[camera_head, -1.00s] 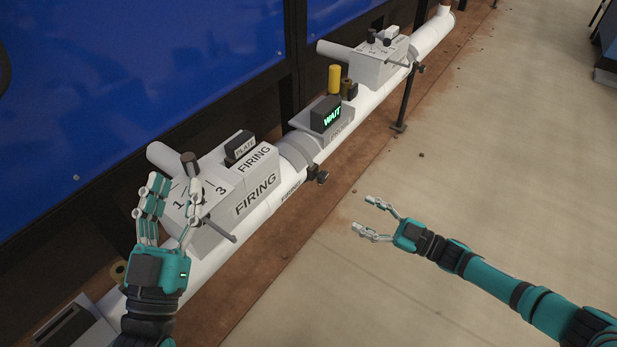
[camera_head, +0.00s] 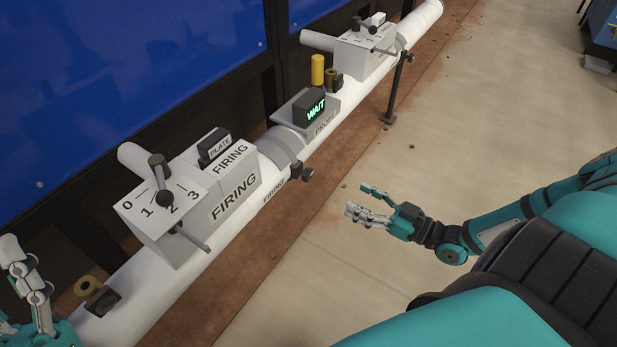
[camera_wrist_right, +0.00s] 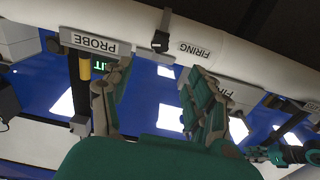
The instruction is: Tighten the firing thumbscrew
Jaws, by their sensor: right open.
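The firing thumbscrew (camera_head: 308,174) is a small dark knob on the collar clamp of the white pipe (camera_head: 236,207), beside the small FIRING label. In the right wrist view a dark clamp knob (camera_wrist_right: 160,41) shows between the PROBE and FIRING labels. My right gripper (camera_head: 359,199) is open and empty, right of and a little below the thumbscrew in the head view, apart from it. Its spread fingers (camera_wrist_right: 158,98) also show in the wrist view. My left gripper (camera_head: 28,283) is at the lower left edge, partly cut off, away from the thumbscrew.
The white FIRING box (camera_head: 190,205) with a numbered dial and levers sits on the pipe. A PROBE block with a lit WAIT display (camera_head: 309,107) and yellow cylinder (camera_head: 317,70) stands further along. A support leg (camera_head: 397,92) stands beyond.

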